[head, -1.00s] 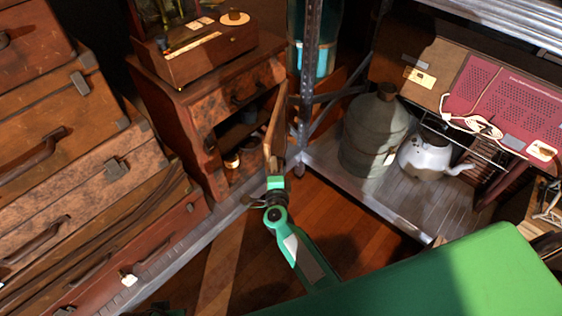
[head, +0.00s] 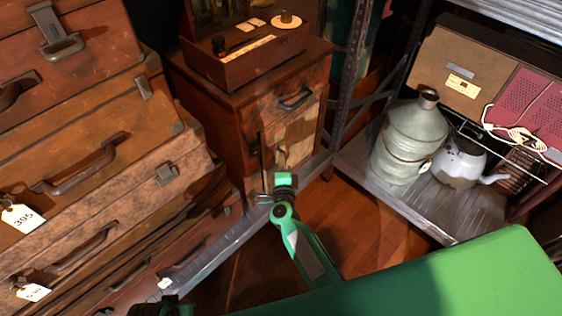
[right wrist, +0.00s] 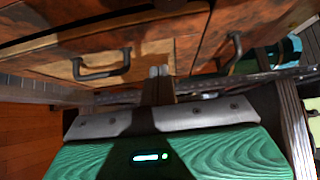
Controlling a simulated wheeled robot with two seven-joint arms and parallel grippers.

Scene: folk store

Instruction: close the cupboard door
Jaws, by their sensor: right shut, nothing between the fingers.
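The cupboard (head: 235,115) is a dark wooden cabinet with a drawer above a door. Its door (head: 300,135) has a paler, worn panel and stands nearly shut; whether a narrow gap is left at its left edge I cannot tell. In the right wrist view the door (right wrist: 140,55) shows a dark bar handle (right wrist: 102,66). My right gripper (head: 284,178) is in front of the door; its shut, empty fingers (right wrist: 158,72) point at the door beside the handle. Whether they touch it is unclear. Only a dark part, perhaps my left gripper (head: 162,305), shows at the bottom edge.
Stacked suitcases (head: 90,150) rise close on the left. A metal shelf (head: 455,205) on the right holds a grey can (head: 408,140) and a white kettle (head: 458,162). A wooden box (head: 240,55) sits on the cupboard. Some wooden floor (head: 330,215) is clear.

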